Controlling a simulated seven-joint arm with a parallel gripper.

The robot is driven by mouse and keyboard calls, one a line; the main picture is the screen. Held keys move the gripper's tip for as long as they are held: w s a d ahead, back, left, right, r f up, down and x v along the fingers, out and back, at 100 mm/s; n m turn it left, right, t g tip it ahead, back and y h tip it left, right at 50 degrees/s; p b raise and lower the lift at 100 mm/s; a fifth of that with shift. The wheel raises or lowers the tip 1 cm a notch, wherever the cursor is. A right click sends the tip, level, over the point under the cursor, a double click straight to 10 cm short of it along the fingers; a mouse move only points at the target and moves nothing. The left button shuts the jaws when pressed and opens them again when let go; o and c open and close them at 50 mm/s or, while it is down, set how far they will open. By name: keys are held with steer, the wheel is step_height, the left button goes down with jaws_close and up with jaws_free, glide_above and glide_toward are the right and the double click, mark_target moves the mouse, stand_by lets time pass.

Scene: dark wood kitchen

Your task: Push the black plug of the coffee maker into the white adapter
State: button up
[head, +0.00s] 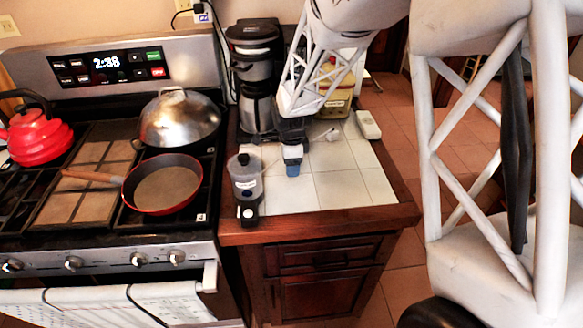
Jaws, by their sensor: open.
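The coffee maker (255,75) is black and silver and stands at the back left of the tiled counter. A small black plug (199,8) with a cord shows at the wall outlet above the stove's back. A small white piece (204,17) sits right by it, perhaps the adapter; how far the plug is seated is too small to tell. My gripper (292,150) hangs over the counter, in front and to the right of the coffee maker, far from the outlet. It is open; its fingers are hard to make out. A small white and blue shape shows at its end.
A clear container with a dark base (246,180) stands at the counter's left edge. A pale device (367,124) lies at the back right. The stove holds a red pan (163,190), a domed lid (180,120) and a red kettle (38,137). The front right tiles are clear.

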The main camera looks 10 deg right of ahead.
stand_by(0.4)
steer(key=c, duration=1)
steer(key=shift+o, duration=0.2)
steer(key=shift+r, duration=0.1)
steer(key=shift+r, duration=0.75)
step_height(320, 180, up, 2)
steer(key=shift+r, duration=0.1)
steer(key=s, duration=0.5)
steer(key=s+d, duration=0.1)
steer(key=s, duration=0.4)
steer(key=s+d+r, duration=0.1)
steer(key=s, duration=0.4)
steer(key=shift+s+d, duration=0.2)
steer(key=shift+s, duration=0.2)
steer(key=shift+w, duration=0.1)
